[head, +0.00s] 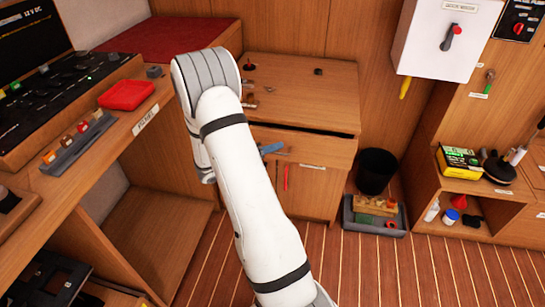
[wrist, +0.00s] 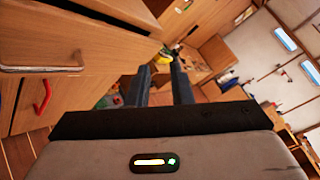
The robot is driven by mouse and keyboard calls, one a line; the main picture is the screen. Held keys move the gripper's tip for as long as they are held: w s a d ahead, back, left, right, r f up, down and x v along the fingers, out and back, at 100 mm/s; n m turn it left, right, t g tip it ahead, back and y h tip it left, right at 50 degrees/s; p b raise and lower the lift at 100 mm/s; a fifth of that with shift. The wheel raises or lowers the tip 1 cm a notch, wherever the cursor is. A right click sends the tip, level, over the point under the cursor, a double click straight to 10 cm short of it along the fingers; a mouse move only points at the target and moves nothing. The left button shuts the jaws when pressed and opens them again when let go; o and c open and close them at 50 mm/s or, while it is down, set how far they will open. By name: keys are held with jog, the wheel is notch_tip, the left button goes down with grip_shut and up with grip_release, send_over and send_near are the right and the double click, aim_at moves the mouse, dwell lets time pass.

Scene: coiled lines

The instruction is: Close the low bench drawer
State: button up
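The low bench drawer (head: 318,148) stands partly open under the wooden bench top, with a dark gap behind its front panel. In the wrist view the drawer front (wrist: 75,52) is at the left, with a metal handle (wrist: 45,69) and the dark gap above it. My gripper (wrist: 163,78) points past the right end of the drawer front. Its two dark fingers are apart with nothing visible between them. It does not touch the handle.
A red handle (head: 286,177) is on the cabinet front below the drawer. A black bin (head: 376,172) and a grey tray (head: 350,217) of parts stand on the floor to the right. Small items lie on the bench top (head: 300,85). The striped floor ahead is clear.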

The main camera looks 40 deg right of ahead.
aim_at(275, 153)
jog(key=w+d+f+n+t+h+b, duration=0.1)
jog(key=w+f+n+t, duration=0.3)
jog(key=f+n, duration=0.3)
jog(key=w+f+n+t+h+b, duration=0.1)
jog(key=w+f+n+t+b, duration=0.15)
jog(key=f+n+t, duration=0.4)
jog(key=w+d, duration=0.1)
jog(key=d, duration=0.1)
jog(key=w+d+g, duration=0.1)
jog(key=d, duration=0.2)
jog(key=w+d+g, duration=0.1)
jog(key=d, duration=0.1)
jog(key=shift+w+d+f+m, duration=0.1)
jog(key=shift+d+m, duration=0.15)
jog(key=shift+m, duration=0.1)
grip_shut()
